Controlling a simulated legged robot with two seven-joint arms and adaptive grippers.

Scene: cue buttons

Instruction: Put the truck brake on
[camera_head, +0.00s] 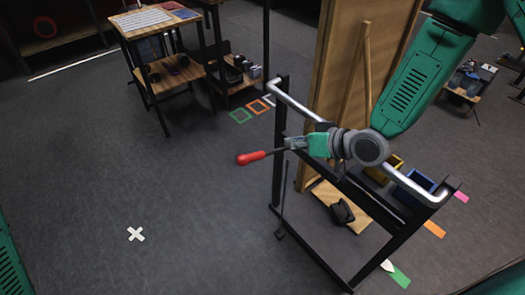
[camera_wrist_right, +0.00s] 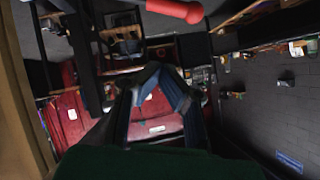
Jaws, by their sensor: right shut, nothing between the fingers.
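The truck (camera_head: 277,125) is a black metal frame with a silver push bar (camera_head: 298,106), standing right of centre in the head view. A lever with a red handle (camera_head: 252,157) sticks out to the left of its frame, and the red handle also shows at the top of the wrist view (camera_wrist_right: 176,10). My right gripper (camera_head: 293,143) reaches in from the right, close to the lever's inner end. Its fingers are together in the wrist view (camera_wrist_right: 153,73), with nothing between them. I cannot tell whether they touch the lever. My left gripper is out of view.
The truck carries a tall wooden panel (camera_head: 335,60), a yellow bin and a blue bin (camera_head: 413,190). A wooden shelf table (camera_head: 150,25) stands at the back left. A white cross (camera_head: 136,234) marks open floor at the left. Coloured floor marks lie around the truck.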

